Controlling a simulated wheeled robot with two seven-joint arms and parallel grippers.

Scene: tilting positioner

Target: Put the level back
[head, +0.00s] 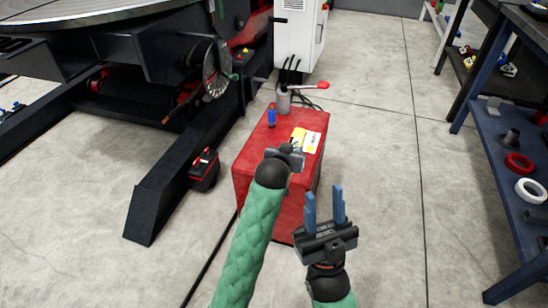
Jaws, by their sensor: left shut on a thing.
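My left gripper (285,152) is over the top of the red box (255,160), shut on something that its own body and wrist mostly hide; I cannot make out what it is. I cannot pick out the level with certainty. A small dark piece shows at the gripper's far side, beside a yellow and white card or label (308,139) on the box top. My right gripper (338,205) is lower and to the right, its two blue fingers apart and nothing between them.
A grey cup (283,103) with dark rods and a small blue item (271,117) are at the box's far end. A red-tipped tool (310,86) is beside the cup. The black positioner (150,60) stands left, a blue shelf (500,150) right.

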